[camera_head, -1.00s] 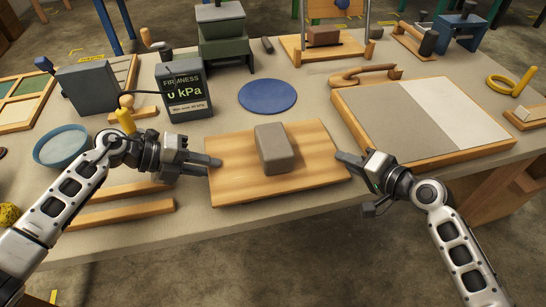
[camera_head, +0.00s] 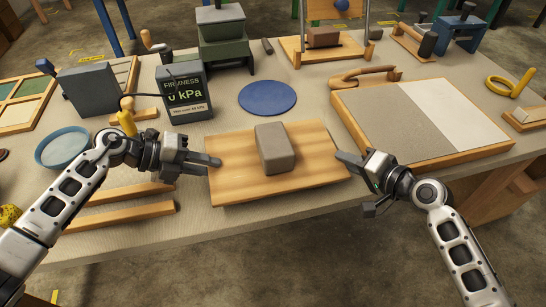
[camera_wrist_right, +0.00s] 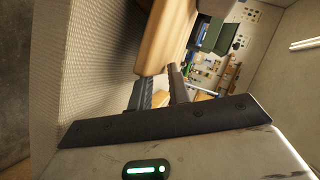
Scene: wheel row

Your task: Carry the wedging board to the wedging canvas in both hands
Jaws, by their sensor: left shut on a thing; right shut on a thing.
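The wedging board (camera_head: 230,177) is a pale wooden slab in the middle of the head view, with a grey clay block (camera_head: 275,148) on it. My left gripper (camera_head: 217,166) is shut on the board's left edge. My right gripper (camera_head: 343,164) is shut on its right edge; in the right wrist view the fingers (camera_wrist_right: 160,88) meet the wooden board (camera_wrist_right: 163,38). The board looks roughly level and close over the bench; the head view does not clearly show the gap. The wedging canvas (camera_head: 405,118), grey and off-white in a wooden frame, lies to the right.
A blue disc (camera_head: 267,96) lies behind the board, and a firmness meter (camera_head: 185,92) stands behind left. A wooden-handled tool (camera_head: 365,74) lies behind the canvas. Wooden strips (camera_head: 125,216) and a blue bowl (camera_head: 63,147) are at left. The canvas surface is clear.

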